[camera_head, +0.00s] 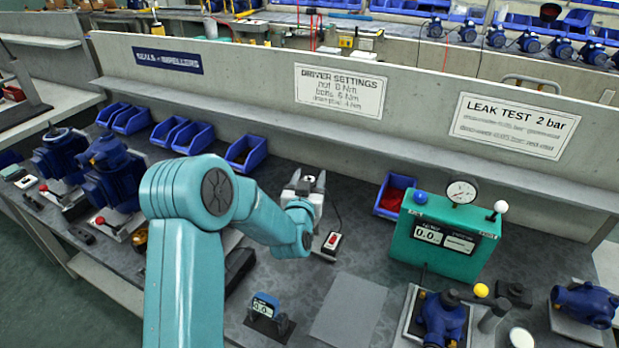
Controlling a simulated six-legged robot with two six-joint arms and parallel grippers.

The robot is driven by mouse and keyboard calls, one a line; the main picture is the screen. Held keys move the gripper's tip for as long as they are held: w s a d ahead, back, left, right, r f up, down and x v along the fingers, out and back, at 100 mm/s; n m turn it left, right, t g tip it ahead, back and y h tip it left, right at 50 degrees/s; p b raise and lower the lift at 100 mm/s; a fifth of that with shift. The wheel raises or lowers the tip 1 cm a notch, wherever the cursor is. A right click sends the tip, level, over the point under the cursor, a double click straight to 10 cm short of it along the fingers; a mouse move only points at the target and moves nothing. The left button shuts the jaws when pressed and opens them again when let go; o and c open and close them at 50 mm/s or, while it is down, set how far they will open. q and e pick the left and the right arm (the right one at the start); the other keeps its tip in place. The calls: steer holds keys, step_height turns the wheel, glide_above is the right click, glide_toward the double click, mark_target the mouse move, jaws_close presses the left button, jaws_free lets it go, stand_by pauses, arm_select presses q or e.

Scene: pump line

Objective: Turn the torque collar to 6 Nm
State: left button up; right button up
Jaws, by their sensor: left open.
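My left arm comes in from the lower left. Its grey gripper (307,183) is over the bench near the back, with its two fingers apart and pointing away from me. I see nothing clearly held between them. I cannot make out a torque collar or a driver; my arm covers part of the bench. A small blue-framed display (265,307) reading about 0.0 stands at the front, to the right of my forearm. A sign (340,91) headed "Driver settings" hangs on the back panel; its bolts line appears to read 6 Nm. My right gripper is not in view.
A red-switch box (332,242) lies just right of my wrist. A green leak tester (443,245) with a gauge stands to the right. Blue pumps (440,318) sit at the front right and left. Blue bins (246,153) line the back. A grey mat (349,308) lies bare.

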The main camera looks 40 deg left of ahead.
arm_select(q)
steer(key=c, duration=1)
steer(key=shift+o, duration=0.2)
steer(key=n+g+y+b, duration=0.2)
steer(key=shift+w+d+f+y+b, duration=0.1)
steer(key=shift+y+b, duration=0.2)
steer(key=shift+y, duration=0.1)
steer(key=shift+n+g+y+b, duration=0.4)
steer(key=shift+n+g+y, duration=0.5)
steer(key=shift+n+g, duration=0.15)
steer(key=n+g+y, duration=0.2)
steer(key=g, duration=0.2)
steer(key=shift+n, duration=0.35)
steer(key=n+g, duration=0.2)
steer(key=g, duration=0.1)
steer(key=n+g+y+p, duration=0.1)
steer(key=n+g, duration=0.1)
steer(key=g, duration=0.2)
steer(key=shift+r+n+y, duration=0.2)
steer(key=shift+n+y, duration=0.1)
steer(key=shift+n, duration=0.1)
steer(key=shift+g, duration=0.45)
